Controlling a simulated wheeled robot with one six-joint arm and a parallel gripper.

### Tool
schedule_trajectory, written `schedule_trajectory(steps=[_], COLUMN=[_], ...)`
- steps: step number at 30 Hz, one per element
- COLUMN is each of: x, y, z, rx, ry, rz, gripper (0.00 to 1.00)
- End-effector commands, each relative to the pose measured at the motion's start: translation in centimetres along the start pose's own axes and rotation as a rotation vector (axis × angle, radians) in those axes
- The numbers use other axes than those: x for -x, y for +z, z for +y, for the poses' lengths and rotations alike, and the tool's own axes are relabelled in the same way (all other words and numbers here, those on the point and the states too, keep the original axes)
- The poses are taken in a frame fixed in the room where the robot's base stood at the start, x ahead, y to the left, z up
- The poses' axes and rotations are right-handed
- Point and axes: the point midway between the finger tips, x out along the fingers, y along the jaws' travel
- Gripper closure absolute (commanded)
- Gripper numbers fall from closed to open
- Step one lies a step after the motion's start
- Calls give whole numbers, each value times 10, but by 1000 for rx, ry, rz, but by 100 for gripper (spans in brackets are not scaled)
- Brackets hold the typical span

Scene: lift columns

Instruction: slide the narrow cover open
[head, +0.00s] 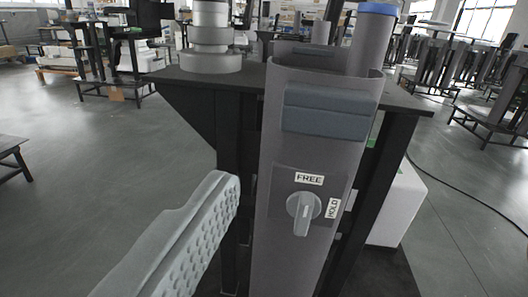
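A grey upright column (280,170) stands in the middle of the head view. A narrow blue-grey cover (328,112) lies across its upper front face. Below it is a round knob (304,212) with a bar handle standing upright, in line with the FREE label (309,179) above. The HOLD label (333,208) is to the knob's right. One finger of my gripper (190,235) shows at lower left, its bumpy pad bare and facing right. It is left of the column and apart from the cover. The other finger is out of view.
A dark table (410,101) with dark legs surrounds the column. A stacked grey cylinder (210,40) stands on it at left, and a blue-topped grey cylinder (372,40) rises behind the column. A white box (398,205) sits at right. The floor at left is mostly clear.

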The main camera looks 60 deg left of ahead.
Motion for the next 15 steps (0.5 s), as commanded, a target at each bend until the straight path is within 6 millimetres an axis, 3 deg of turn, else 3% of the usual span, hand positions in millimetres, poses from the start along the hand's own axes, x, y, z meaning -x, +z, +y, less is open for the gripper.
schedule_trajectory(steps=[3,6,15], x=[-2,-2,-20], y=[20,28,31], z=[-4,-7,-12], rx=[-47,-69,-77], ry=[-73,-109,-125], rz=[-10,-13,-14], gripper=[0,0,0])
